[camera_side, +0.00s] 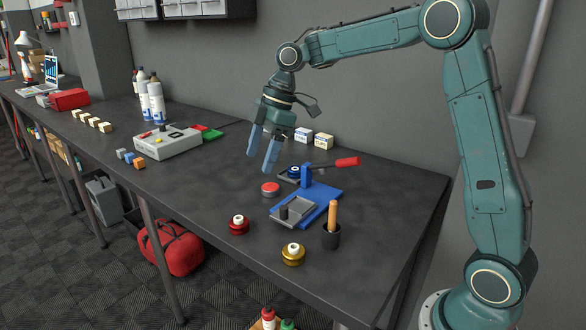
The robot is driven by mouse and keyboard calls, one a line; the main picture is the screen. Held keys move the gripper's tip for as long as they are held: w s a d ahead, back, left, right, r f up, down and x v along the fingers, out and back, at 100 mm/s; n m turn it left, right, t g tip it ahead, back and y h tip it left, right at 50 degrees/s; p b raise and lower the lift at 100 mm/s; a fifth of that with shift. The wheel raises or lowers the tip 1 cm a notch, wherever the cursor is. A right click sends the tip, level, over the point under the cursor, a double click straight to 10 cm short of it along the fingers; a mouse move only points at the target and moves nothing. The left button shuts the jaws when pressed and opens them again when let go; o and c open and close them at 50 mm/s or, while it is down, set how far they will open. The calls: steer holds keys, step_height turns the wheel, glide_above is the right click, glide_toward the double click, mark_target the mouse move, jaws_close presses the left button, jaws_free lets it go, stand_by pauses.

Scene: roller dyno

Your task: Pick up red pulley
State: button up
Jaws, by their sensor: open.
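The red pulley (239,225) stands on the dark bench near its front edge, with a pale hub on top. My gripper (260,157) is open and empty, its two blue fingers pointing down. It hangs above the bench, up and to the right of the red pulley in the picture, and apart from it.
A gold pulley (293,254) stands right of the red one. A blue fixture (325,204) with a red-handled lever (347,162), a red button (270,188) and a black cup (331,237) with a wooden handle are close by. A grey control box (168,142) stands left.

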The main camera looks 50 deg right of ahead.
steer(key=w+f+n, duration=0.1)
steer(key=f, duration=0.1)
steer(key=w+d+f+n, duration=0.1)
steer(key=w, duration=0.1)
steer(key=shift+w+d+f+g+y, duration=0.2)
steer(key=shift+f+g+y, duration=0.1)
steer(key=shift+f, duration=0.1)
steer(key=shift+f, duration=0.1)
glide_above(240, 217)
steer(key=d, duration=0.2)
steer(key=shift+s+d+f, duration=0.1)
steer(key=shift+d+f, duration=0.05)
steer(key=shift+f, duration=3.7)
steer(key=shift+s+x, duration=0.15)
steer(key=shift+x, duration=1.15)
steer(key=shift+s+x, duration=0.1)
steer(key=shift+x, duration=1.2)
steer(key=shift+w, duration=0.15)
